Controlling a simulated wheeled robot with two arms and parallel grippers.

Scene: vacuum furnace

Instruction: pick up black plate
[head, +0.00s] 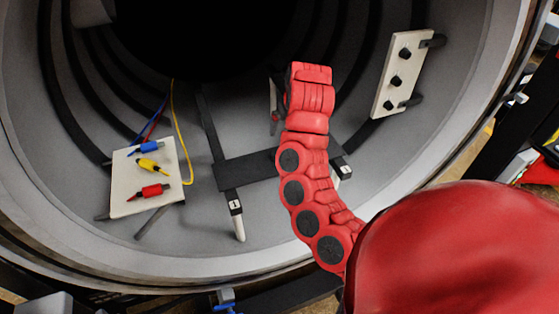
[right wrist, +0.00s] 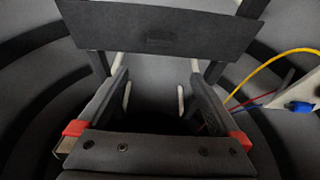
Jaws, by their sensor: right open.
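The black plate (head: 248,170) lies across two dark rails inside the furnace, partly hidden behind my red right arm in the head view. In the right wrist view the black plate (right wrist: 160,30) spans the upper middle, with a small slot-like mark on its face. My right gripper (right wrist: 158,80) is open, its two fingers spread and pointing toward the plate's near edge. Nothing is between the fingers. In the head view the right gripper is mostly hidden by the arm. My left gripper is not in view.
A white panel (head: 128,189) with blue, yellow and red connectors stands at left, with cables running up from it. Another white panel (head: 391,88) with black knobs is at right. The rails end in white tips (head: 239,228). The round furnace wall (head: 230,262) surrounds the space.

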